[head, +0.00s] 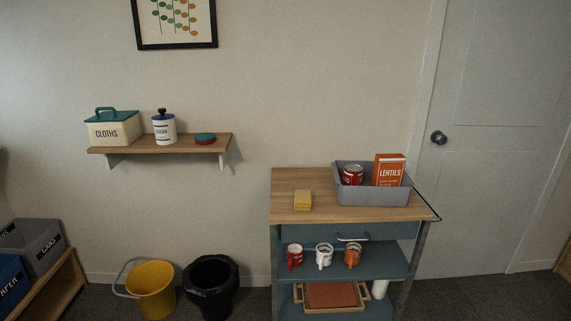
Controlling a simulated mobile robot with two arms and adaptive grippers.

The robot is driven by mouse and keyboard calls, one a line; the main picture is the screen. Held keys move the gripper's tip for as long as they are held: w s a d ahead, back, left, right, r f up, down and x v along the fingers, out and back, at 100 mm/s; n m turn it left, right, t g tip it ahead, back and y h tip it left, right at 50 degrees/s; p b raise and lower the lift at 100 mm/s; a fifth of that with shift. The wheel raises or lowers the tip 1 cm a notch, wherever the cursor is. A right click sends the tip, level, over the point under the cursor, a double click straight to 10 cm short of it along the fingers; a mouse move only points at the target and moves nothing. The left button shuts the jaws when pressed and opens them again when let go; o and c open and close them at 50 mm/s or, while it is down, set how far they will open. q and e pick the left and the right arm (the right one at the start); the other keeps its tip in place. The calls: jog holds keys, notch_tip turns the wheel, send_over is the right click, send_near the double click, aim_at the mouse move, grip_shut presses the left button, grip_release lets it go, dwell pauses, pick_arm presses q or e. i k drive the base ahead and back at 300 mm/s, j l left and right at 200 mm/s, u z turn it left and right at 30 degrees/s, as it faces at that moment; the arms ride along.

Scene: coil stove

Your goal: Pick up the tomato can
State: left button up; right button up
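A red can with a pale label (352,175) stands upright in a grey open bin (372,197) on top of a kitchen cart. The label is too small to read, and the bin's front wall hides the can's lower part. An orange lentils box (389,171) stands in the same bin, to the right of the can. Neither of my grippers shows in the head view.
The cart's wooden top (290,181) holds a yellow sponge (303,200); its left part is mostly clear. Mugs (324,256) stand on the shelf below. A yellow bucket (151,289) and black bin (211,286) stand on the floor at left. A door (495,150) is at right.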

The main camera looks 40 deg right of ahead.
aim_at(352, 173)
jog(key=i+z, duration=0.2)
jog(key=i, duration=0.25)
jog(key=i+j+z, duration=0.25)
jog(key=i, duration=0.15)
jog(key=i+j+z, duration=0.2)
jog(key=i, duration=0.2)
jog(key=i+j+z, duration=0.2)
jog(key=i, duration=0.2)
